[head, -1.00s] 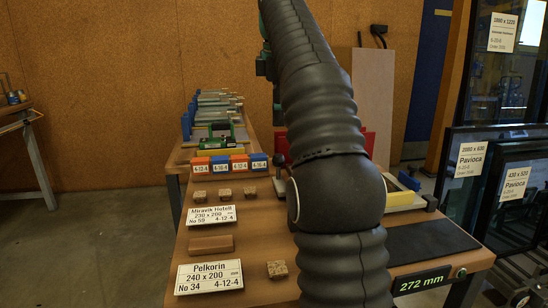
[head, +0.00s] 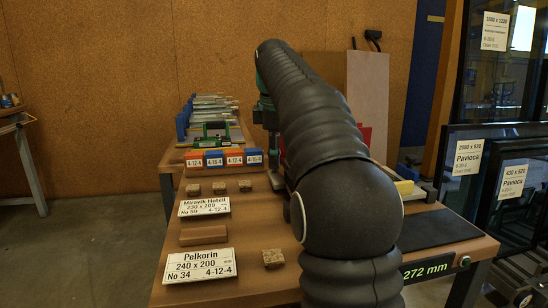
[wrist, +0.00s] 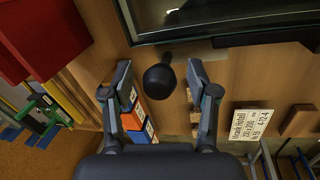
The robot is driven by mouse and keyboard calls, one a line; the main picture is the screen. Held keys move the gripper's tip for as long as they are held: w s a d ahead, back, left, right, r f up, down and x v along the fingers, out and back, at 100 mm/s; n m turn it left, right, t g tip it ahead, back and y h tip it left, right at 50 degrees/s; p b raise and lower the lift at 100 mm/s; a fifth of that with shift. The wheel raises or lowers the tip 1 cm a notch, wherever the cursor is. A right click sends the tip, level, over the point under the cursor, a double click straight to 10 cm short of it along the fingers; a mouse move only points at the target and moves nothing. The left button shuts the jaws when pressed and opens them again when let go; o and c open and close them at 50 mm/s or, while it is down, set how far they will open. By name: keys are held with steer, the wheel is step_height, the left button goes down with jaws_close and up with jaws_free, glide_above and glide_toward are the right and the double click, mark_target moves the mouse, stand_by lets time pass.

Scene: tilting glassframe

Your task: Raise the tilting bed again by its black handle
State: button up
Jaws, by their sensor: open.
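The black handle (wrist: 160,80) shows in the wrist view as a round knob on a short stem by the edge of the tilting bed. My gripper (wrist: 159,72) is open, with one finger on each side of the knob; I cannot tell whether either finger touches it. A dark-framed glass pane (wrist: 215,18) lies on the bed at the top of the wrist view. In the head view my arm hides most of the bed, and my gripper (head: 273,150) points down at the bed's left side. I cannot make out the knob there.
Coloured label blocks (head: 225,158), cork pieces (head: 219,187) and printed cards (head: 200,265) lie on the table left of my arm. A red block (wrist: 35,35) stands close by in the wrist view. A black mat (head: 437,229) lies right. Glass frames (head: 485,170) stand beyond.

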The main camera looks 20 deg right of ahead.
steer(key=shift+f, duration=0.1)
jaws_close()
steer(key=shift+a, duration=0.1)
stand_by(0.3)
